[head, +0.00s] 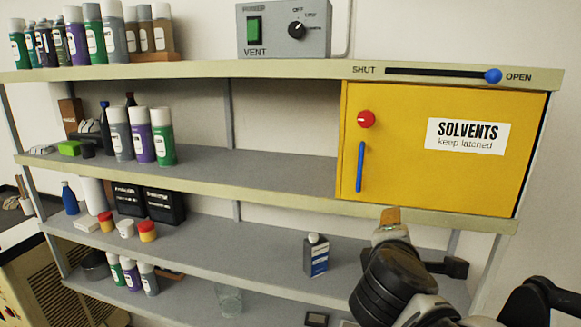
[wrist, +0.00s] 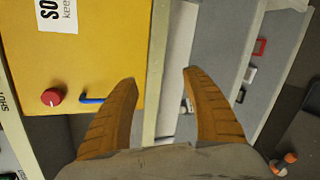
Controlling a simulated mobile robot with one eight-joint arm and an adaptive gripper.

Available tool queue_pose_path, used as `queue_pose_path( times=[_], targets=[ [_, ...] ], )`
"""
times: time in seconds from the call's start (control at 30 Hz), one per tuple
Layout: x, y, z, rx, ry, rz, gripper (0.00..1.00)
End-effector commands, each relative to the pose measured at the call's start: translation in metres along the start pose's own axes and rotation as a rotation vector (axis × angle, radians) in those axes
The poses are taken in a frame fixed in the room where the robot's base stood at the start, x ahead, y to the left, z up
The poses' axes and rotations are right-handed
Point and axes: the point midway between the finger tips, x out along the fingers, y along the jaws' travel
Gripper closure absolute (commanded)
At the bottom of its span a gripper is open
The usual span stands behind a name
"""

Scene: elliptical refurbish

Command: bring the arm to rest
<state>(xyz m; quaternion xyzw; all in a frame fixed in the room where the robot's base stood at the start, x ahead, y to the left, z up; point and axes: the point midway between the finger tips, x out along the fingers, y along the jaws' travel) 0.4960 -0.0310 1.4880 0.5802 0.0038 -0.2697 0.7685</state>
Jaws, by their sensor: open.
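My gripper (wrist: 160,85) has tan ribbed fingers that are spread apart with nothing between them in the wrist view. In the head view my gripper (head: 390,216) shows edge-on, just below the lower edge of the yellow solvents cabinet (head: 400,170). My arm rises from the lower right. The cabinet door looks closed. It carries a red knob (head: 366,119) and a blue handle (head: 360,167). The knob (wrist: 51,97) and handle (wrist: 92,99) also show left of the fingers in the wrist view.
A blue-knobbed slider (head: 493,76) sits at the OPEN end above the cabinet. A vent switch box (head: 284,29) stands on top. A dark blue carton (head: 315,256) stands on a lower shelf, left of my arm. Spray cans (head: 140,135) crowd the left. The middle shelf's centre is clear.

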Motion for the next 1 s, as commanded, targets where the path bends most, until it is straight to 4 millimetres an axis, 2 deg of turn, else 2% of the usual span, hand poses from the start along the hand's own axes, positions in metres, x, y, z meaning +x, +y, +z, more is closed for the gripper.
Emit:
queue_pose_path(
  times=[0.03,0.2,0.3,0.4,0.5,0.6,0.7,1.0],
  targets=[
    [0.011,-0.057,-0.006,0.121,0.004,-0.063,0.43],
    [0.020,-0.188,-0.024,0.582,0.010,-0.290,0.43],
    [0.018,-0.258,-0.043,0.852,0.001,-0.424,0.43],
    [0.014,-0.318,-0.066,1.104,-0.016,-0.550,0.43],
    [0.007,-0.360,-0.086,1.310,-0.034,-0.657,0.43],
    [0.002,-0.385,-0.102,1.455,-0.048,-0.733,0.43],
    [-0.002,-0.396,-0.110,1.536,-0.057,-0.778,0.43],
    [-0.004,-0.398,-0.112,1.559,-0.059,-0.791,0.43]
  ],
)
